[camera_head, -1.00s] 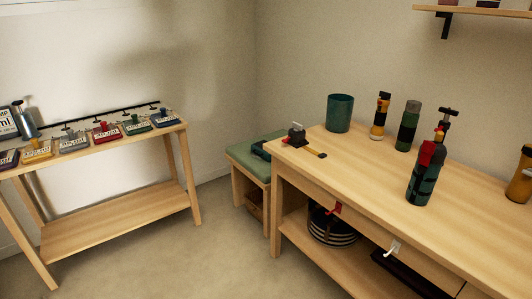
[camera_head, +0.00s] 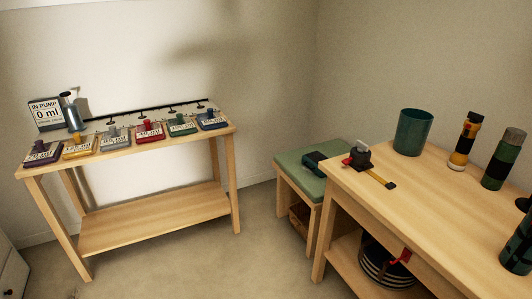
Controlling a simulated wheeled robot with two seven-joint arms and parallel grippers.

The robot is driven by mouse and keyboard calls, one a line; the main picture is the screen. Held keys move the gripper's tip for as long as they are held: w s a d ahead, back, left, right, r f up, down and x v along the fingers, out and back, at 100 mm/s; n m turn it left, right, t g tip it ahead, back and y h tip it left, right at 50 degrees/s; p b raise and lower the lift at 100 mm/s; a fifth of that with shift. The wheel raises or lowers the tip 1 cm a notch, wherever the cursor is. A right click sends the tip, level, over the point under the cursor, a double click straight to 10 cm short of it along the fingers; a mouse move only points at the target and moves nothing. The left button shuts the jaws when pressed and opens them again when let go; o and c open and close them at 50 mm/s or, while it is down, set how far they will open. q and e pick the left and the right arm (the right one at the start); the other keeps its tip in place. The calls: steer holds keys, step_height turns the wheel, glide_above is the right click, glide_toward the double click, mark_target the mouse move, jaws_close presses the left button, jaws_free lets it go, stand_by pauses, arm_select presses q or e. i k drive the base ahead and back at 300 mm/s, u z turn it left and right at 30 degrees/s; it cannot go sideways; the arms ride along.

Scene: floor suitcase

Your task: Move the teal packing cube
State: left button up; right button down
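I see no teal packing cube and no suitcase in this view. The teal thing that shows is a round, open-topped container (camera_head: 413,132) standing upright on the wooden workbench (camera_head: 375,215) at the right. Neither of my grippers is in view.
A wooden stand (camera_head: 150,218) at the left holds several coloured labelled blocks, a metal cylinder (camera_head: 73,115) and a sign (camera_head: 46,113). A green-topped stool (camera_head: 292,163) stands beside the workbench. Dark bottles (camera_head: 500,160) stand on the bench. The floor (camera_head: 215,265) between is clear.

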mark_target(310, 161)
steer(key=u, duration=0.15)
steer(key=i, duration=2.3)
steer(key=z, duration=0.65)
steer(key=i, duration=0.65)
steer(key=u, duration=0.05)
